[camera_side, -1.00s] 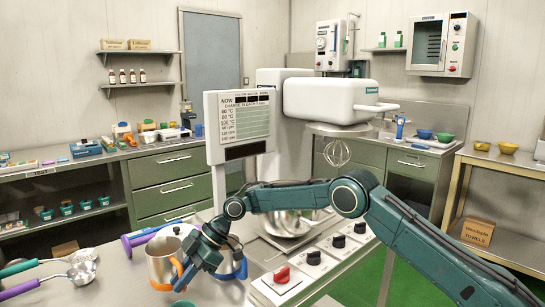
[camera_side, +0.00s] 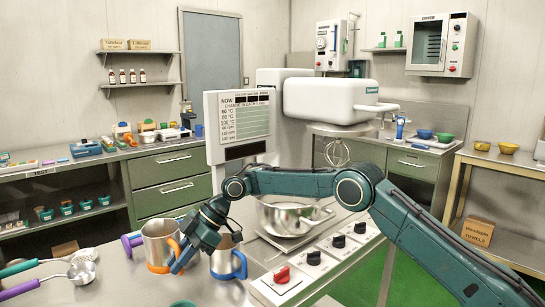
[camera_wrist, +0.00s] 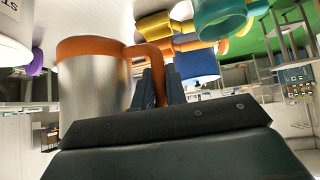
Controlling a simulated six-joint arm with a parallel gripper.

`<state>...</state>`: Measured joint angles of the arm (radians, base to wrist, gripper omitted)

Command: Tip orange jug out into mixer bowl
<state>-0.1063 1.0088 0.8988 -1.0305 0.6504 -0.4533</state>
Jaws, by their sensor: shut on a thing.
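The orange jug (camera_side: 157,240) is a steel jug with an orange handle and orange base band. It is upright at the front left in the side view. My gripper (camera_side: 178,262) is shut on its orange handle, at the jug's right side. In the wrist view, which is upside down, the jug (camera_wrist: 95,85) and its handle (camera_wrist: 157,75) show close to the fingers. The mixer bowl (camera_side: 283,217) is a shiny steel bowl to the right, below the whisk (camera_side: 336,152). The jug's contents cannot be seen.
A steel jug with a blue handle (camera_side: 228,260) stands just right of my gripper. The display panel (camera_side: 238,125) rises behind it. A knob panel (camera_side: 312,262) lies in front of the bowl. Ladles (camera_side: 75,270) lie at the left.

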